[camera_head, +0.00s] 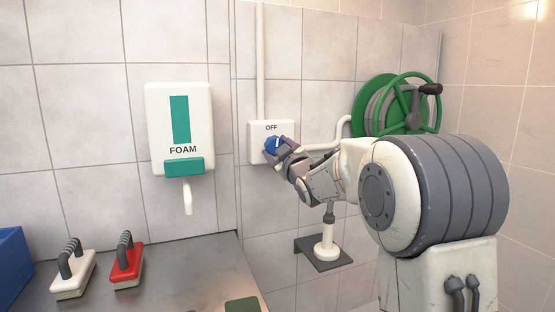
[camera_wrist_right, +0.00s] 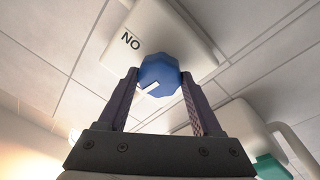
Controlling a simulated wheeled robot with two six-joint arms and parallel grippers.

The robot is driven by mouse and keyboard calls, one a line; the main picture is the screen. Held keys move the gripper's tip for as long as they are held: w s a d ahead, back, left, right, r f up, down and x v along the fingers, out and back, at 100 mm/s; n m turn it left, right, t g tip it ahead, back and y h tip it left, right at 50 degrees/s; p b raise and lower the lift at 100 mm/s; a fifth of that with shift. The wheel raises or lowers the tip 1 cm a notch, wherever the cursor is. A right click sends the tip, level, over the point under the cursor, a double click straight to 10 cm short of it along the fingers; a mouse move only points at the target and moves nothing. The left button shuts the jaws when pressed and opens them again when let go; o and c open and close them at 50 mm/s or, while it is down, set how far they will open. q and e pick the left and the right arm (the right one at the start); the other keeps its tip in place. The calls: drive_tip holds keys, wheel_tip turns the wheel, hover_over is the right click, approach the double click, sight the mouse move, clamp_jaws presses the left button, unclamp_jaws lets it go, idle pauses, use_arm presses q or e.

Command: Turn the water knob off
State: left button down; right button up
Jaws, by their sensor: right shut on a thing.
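The water knob is a blue knob (camera_head: 271,144) with a white pointer line, on a white wall box (camera_head: 256,139) marked OFF above it. My right gripper (camera_head: 281,149) is shut on the knob. In the right wrist view the knob (camera_wrist_right: 158,72) sits between the fingertips of my gripper (camera_wrist_right: 159,88). There the pointer slants to the lower left, and a label on the box (camera_wrist_right: 150,30) reads NO, which looks like ON upside down. In the head view the pointer tilts up and slightly right. My gripper hides the box's lower right. My left gripper is not in view.
A FOAM dispenser (camera_head: 160,100) hangs left of the box. A green hose reel (camera_head: 383,108) is behind my right arm. A small dark shelf (camera_head: 322,262) is below. The counter (camera_head: 190,270) holds a white brush (camera_head: 72,287), a red brush (camera_head: 127,270) and a blue bin (camera_head: 12,262).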

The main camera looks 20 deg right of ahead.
drive_tip(key=shift+n+b, duration=0.6)
drive_tip(key=shift+n, duration=0.4)
drive_tip(key=o, duration=1.4)
drive_tip(key=shift+c, duration=0.2)
drive_tip(key=shift+s, duration=0.15)
drive_tip(key=s+f+b, duration=0.1)
drive_tip(key=s, duration=0.9)
drive_tip(key=shift+d+f, duration=0.15)
drive_tip(key=shift+d, duration=0.05)
